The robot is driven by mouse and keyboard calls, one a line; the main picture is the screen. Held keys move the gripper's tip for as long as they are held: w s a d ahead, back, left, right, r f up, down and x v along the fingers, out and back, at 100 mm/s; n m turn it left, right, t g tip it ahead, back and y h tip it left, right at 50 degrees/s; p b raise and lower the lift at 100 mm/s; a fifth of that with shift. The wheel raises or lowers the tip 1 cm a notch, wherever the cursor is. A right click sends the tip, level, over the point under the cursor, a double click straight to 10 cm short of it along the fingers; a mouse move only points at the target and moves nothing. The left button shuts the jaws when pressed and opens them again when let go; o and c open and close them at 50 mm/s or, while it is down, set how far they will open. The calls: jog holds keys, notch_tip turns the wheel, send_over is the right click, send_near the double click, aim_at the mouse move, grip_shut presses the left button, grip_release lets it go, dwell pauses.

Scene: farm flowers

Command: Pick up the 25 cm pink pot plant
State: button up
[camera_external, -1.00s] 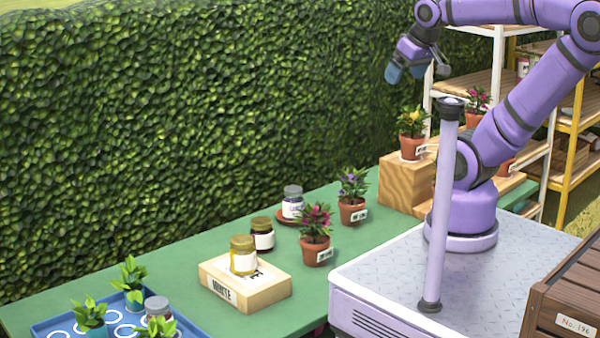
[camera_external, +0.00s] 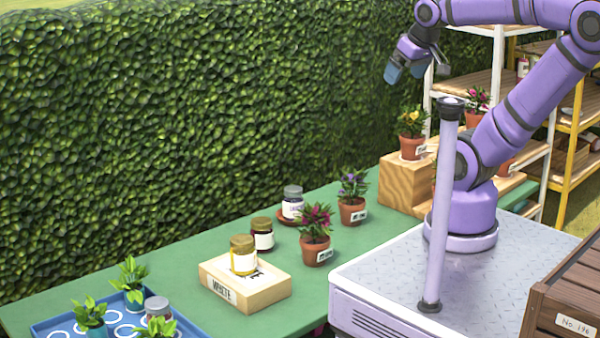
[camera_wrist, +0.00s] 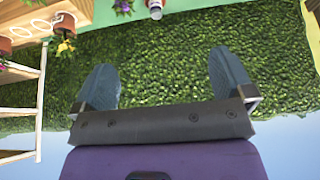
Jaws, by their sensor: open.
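Several potted flowers in terracotta pots with small white tags are in the outside view. A magenta-pink one (camera_external: 316,235) stands at the front of the green table, and a purple one (camera_external: 352,198) stands behind it. A yellow one (camera_external: 411,133) is on a wooden block, and a pinkish one (camera_external: 476,108) is farther right, by the shelves. The tag writing is too small to read, so I cannot tell which is 25 cm. My gripper (camera_external: 407,72) is raised above the table, open and empty. Its two blue fingers (camera_wrist: 170,82) are spread in the wrist view.
A wooden block marked WHITE (camera_external: 222,289) carries a yellow jar (camera_external: 243,262). Dark jars (camera_external: 262,240) stand behind. A blue tray (camera_external: 60,325) holds green seedlings. The stepped wooden block (camera_external: 402,190) and white shelf (camera_external: 497,60) flank the arm. A hedge (camera_external: 200,120) runs along the back.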

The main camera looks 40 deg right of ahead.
jog(key=shift+w, duration=0.1)
jog(key=m+g, duration=0.5)
jog(key=m, duration=0.6)
send_over(314, 243)
notch_tip(314, 243, down, 40)
jog(key=shift+d+f, duration=0.2)
jog(key=shift+f, duration=5.9)
